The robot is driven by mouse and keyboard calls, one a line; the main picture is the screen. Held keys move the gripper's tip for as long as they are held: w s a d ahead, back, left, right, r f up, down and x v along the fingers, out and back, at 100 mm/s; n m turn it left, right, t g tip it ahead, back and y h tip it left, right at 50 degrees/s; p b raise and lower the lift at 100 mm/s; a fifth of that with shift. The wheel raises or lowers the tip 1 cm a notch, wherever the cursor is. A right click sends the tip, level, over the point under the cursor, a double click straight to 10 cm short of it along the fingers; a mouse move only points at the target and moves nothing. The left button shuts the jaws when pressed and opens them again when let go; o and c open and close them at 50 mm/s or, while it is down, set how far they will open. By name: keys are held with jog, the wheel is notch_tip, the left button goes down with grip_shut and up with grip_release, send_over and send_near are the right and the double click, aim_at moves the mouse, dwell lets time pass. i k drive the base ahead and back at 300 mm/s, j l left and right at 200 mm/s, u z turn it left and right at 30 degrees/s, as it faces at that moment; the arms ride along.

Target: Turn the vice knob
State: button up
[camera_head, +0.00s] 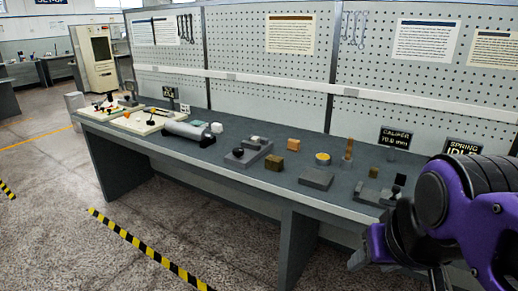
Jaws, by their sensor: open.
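A small grey vice-like block (249,152) stands on the long workbench, a little left of the picture's middle. A dark round knob (238,152) shows at its near left end; it is small, and I cannot tell its turn angle or be sure it is the vice knob. My gripper (398,270) is at the lower right, in front of the bench, purple and black. It is open, well apart from the vice, and nothing shows between its fingers. The arm hides the bench's right end.
The workbench (170,147) holds a grey cylinder (188,132), a grey block with a yellow top (317,177), pale trays (138,122) and small signs. A pegboard wall (270,90) stands behind. The floor in front is clear, with a striped line (140,245).

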aim_at(238, 152)
jog(key=u, duration=0.45)
jog(key=i+j+z, duration=0.15)
jog(key=i+j, duration=1.1)
jog(key=j, duration=0.15)
